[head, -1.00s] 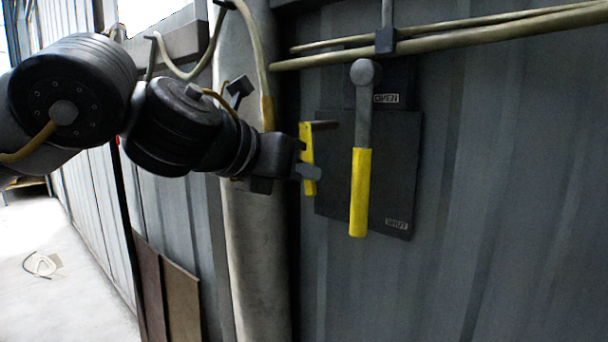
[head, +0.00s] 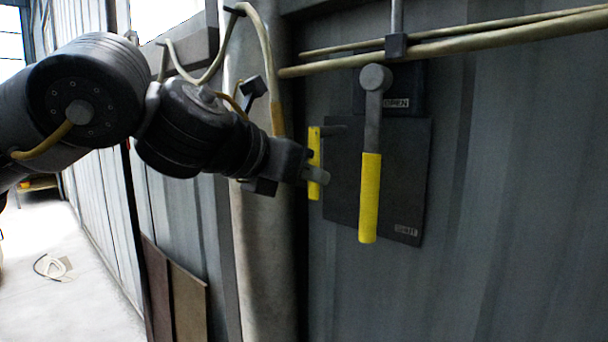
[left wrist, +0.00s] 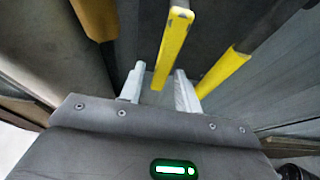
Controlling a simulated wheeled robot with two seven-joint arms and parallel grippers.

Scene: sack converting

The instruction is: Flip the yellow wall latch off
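Two yellow-handled parts are on the wall, and I cannot tell for certain which the task calls the latch. A short upright yellow bar (head: 314,148) sits on a dark stub at the left of a dark plate (head: 400,170). A longer grey lever with a yellow grip (head: 369,198) hangs straight down, with an OPEN label above and a SHUT label low right. My left gripper (head: 317,174) is at the short bar, covering part of it. In the left wrist view, its fingers (left wrist: 159,88) are apart, with the short bar (left wrist: 173,45) between them. My right gripper is not visible.
A thick vertical pipe (head: 262,240) stands left of the plate, behind my gripper. Hoses (head: 450,38) run along the wall above the lever. The lever's grip (left wrist: 224,73) is close right of my fingers in the left wrist view. Boards (head: 185,310) lean at lower left.

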